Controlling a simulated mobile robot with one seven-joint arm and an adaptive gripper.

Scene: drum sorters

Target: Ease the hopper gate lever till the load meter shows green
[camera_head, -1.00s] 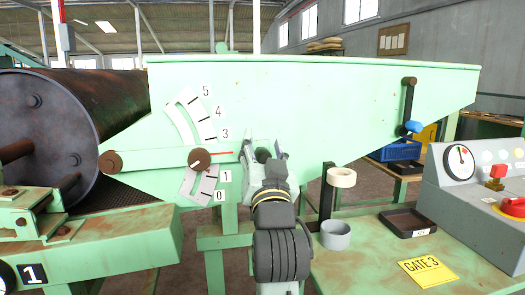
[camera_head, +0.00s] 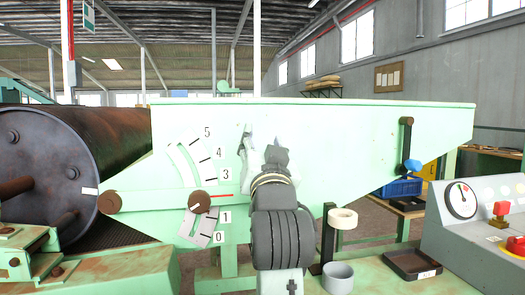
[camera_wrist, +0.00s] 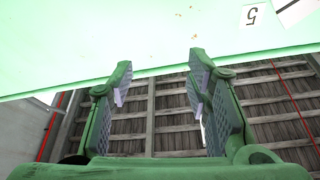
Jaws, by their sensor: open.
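A black lever with a blue grip (camera_head: 412,166) hangs from a pivot near the right end of the pale green hopper panel. Another lever, a pale green arm with a brown knob (camera_head: 200,202) and red pointer, lies level across the 0-to-5 scale, its pointer about at 2. A round white dial (camera_head: 461,199) on the grey console has its needle near upright; its color bands are too small to read. My gripper (camera_head: 262,150) is open and empty in front of the panel, above the pointer and well left of the blue grip. Its open fingers (camera_wrist: 158,85) show in the wrist view.
A rusty drum (camera_head: 42,165) stands left. On the bench are a tape roll on a black post (camera_head: 343,219), a grey cup (camera_head: 338,277) and a black tray (camera_head: 412,264). The console (camera_head: 480,235) has red controls. Space before the panel's right half looks clear.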

